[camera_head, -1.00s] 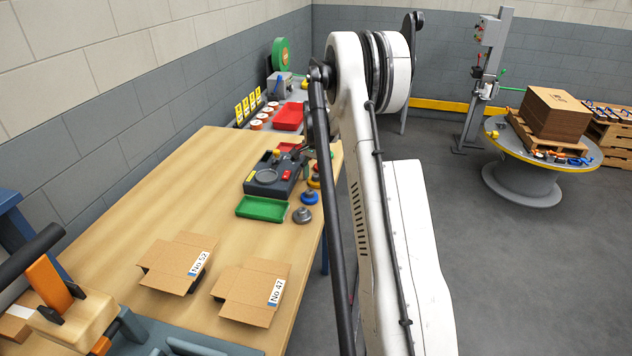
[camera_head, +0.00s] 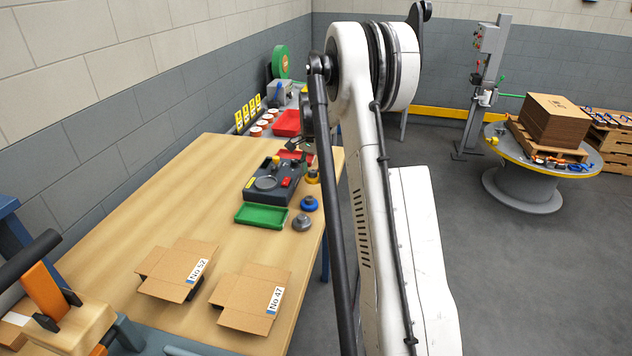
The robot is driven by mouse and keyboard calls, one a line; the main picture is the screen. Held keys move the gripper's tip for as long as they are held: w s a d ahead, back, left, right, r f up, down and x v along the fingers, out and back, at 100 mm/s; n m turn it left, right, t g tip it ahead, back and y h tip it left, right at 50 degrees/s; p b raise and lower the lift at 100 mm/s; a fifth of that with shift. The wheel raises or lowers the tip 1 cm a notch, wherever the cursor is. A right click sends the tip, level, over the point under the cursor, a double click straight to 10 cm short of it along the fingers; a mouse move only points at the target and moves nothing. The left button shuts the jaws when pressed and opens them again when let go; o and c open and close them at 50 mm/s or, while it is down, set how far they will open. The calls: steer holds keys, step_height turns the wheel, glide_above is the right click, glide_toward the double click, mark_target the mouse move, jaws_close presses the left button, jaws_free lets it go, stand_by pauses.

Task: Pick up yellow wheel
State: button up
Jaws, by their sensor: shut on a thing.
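The yellow wheel (camera_head: 313,177) shows small near the right edge of the wooden table, just left of my dark arm link. My gripper (camera_head: 309,160) is small and partly hidden behind my own arm. It is over the right end of the table, right behind the dark control box, and is shut on the yellow wheel. The grip itself is hard to make out. I cannot tell how far the wheel is above the table.
A blue wheel (camera_head: 309,203) and a grey wheel (camera_head: 302,223) stand nearer along the table edge. A dark control box (camera_head: 262,196) with a yellow knob and a green tray (camera_head: 250,215) are to the left.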

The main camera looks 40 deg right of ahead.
steer(key=a+r, duration=0.2)
steer(key=a, duration=0.1)
steer(key=a+r, duration=0.2)
steer(key=a, duration=0.2)
steer(key=a+r, duration=0.2)
steer(key=a, duration=0.1)
steer(key=shift+w+a+b, duration=0.1)
steer(key=shift+a+b, duration=0.15)
steer(key=shift+b, duration=0.1)
